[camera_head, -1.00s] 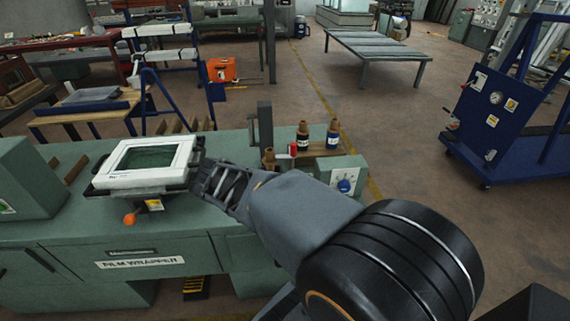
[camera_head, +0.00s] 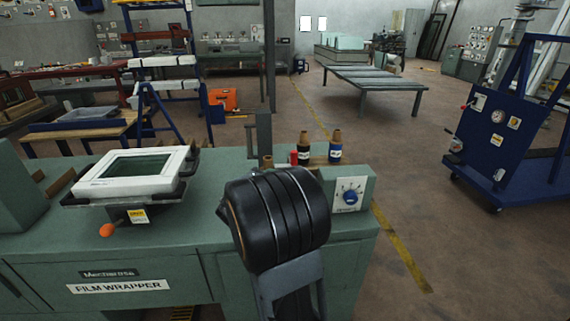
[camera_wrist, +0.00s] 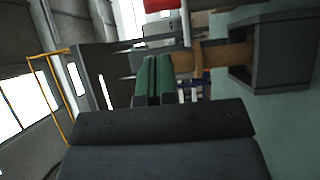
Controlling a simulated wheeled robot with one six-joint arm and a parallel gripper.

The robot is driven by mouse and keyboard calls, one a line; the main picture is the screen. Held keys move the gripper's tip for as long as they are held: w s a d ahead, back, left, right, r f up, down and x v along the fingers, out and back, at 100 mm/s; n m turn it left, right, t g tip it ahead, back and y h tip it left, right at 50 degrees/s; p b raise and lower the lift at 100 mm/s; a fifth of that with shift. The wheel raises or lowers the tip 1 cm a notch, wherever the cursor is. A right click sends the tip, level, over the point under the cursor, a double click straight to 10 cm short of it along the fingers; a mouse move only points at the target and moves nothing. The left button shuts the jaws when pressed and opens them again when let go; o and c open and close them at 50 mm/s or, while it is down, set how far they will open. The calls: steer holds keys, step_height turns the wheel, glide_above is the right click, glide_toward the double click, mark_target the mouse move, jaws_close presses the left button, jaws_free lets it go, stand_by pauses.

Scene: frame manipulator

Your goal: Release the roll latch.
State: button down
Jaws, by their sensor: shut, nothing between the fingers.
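The film wrapper (camera_head: 230,205) is a green bench with a white-framed panel on its left. A dark upright post (camera_head: 264,135) with a small side arm stands at its back. A small red piece (camera_head: 293,157) is beside the spools; I cannot tell which part is the roll latch. My gripper is hidden behind my black arm link in the head view. In the wrist view my gripper (camera_wrist: 152,72) shows green fingers shut together and empty. A brown bar or roll (camera_wrist: 225,55) and a dark box-like bracket (camera_wrist: 280,55) are close to their right. I cannot tell whether they touch.
The white-framed panel (camera_head: 95,186) has an orange knob (camera_head: 107,230) below it. A black spool (camera_head: 303,148) and a blue spool (camera_head: 335,150) stand behind my arm. A blue dial (camera_head: 350,197) is at the bench's right end. The floor beyond is open up to a blue cart (camera_head: 500,130).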

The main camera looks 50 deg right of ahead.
steer(key=x, duration=1)
steer(key=shift+f, duration=0.1)
stand_by(0.4)
